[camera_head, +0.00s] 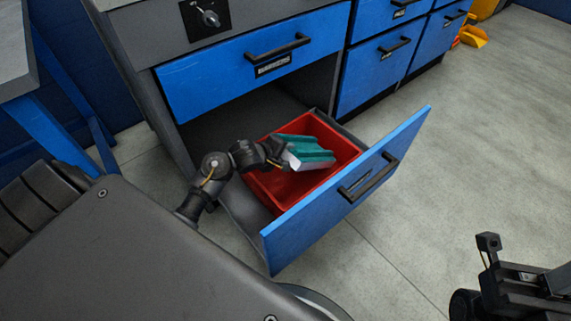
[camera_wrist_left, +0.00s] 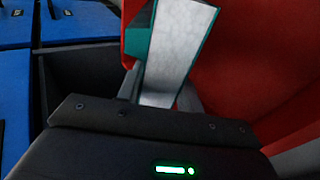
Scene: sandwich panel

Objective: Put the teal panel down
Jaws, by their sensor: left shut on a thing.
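The teal panel (camera_head: 309,153) has a pale grey-white face with teal edges and ribs. It also shows in the left wrist view (camera_wrist_left: 172,55), rising from between the fingers. My left gripper (camera_head: 280,156) is shut on its near left end and holds it tilted over the red bin (camera_head: 336,137). The bin sits inside the open lower drawer and fills much of the left wrist view (camera_wrist_left: 255,55). I cannot tell whether the panel touches the bin. Part of my right arm shows at the lower right, but its fingertips cannot be made out.
The open drawer's blue front (camera_head: 350,187) stands out to the right of the bin, with a dark handle. A shut blue drawer (camera_head: 250,65) is above. A blue-legged bench (camera_head: 50,125) is at the left. Grey floor (camera_head: 480,140) is clear at the right.

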